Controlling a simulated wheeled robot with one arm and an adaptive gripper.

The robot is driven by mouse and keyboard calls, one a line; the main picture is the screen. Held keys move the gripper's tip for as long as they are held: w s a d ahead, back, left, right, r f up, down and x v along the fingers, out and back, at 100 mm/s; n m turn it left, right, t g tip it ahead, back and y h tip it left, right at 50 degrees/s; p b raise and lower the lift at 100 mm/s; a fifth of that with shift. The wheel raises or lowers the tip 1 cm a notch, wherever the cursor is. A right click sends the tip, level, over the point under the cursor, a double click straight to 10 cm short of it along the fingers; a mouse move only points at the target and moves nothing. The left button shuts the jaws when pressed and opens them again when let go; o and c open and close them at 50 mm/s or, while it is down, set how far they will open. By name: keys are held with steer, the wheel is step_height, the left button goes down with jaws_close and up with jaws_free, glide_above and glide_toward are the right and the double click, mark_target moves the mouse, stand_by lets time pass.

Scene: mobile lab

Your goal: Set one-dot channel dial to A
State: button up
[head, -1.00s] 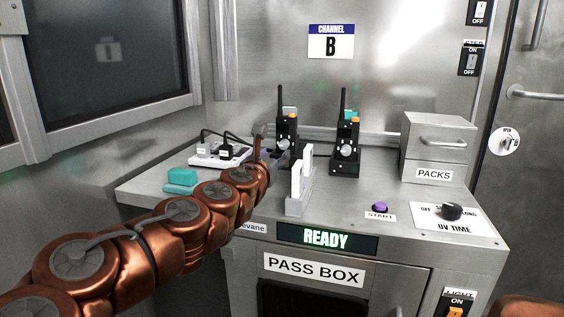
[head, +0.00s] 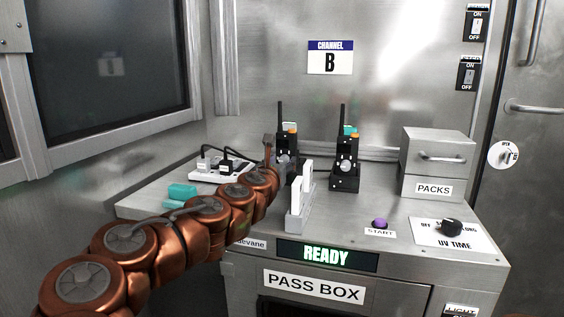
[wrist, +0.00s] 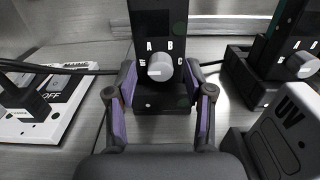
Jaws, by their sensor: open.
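Two black radios with antennas and round grey dials stand at the back of the bench: the left radio (head: 286,146) and the right radio (head: 346,168). In the wrist view the left radio's dial (wrist: 160,68) sits below the letters A and B, with C at its right. My gripper (wrist: 162,80) is open. Its purple-padded fingers stand either side of this dial, with gaps between pads and knob. In the head view my arm partly covers the left radio.
A white power strip (head: 217,172) and a teal block (head: 180,192) lie to the left. A PACKS drawer box (head: 437,160) is at the right. A wall sign (head: 330,57) reads CHANNEL B.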

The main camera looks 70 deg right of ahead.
steer(key=shift+d, duration=0.4)
jaws_close()
stand_by(0.4)
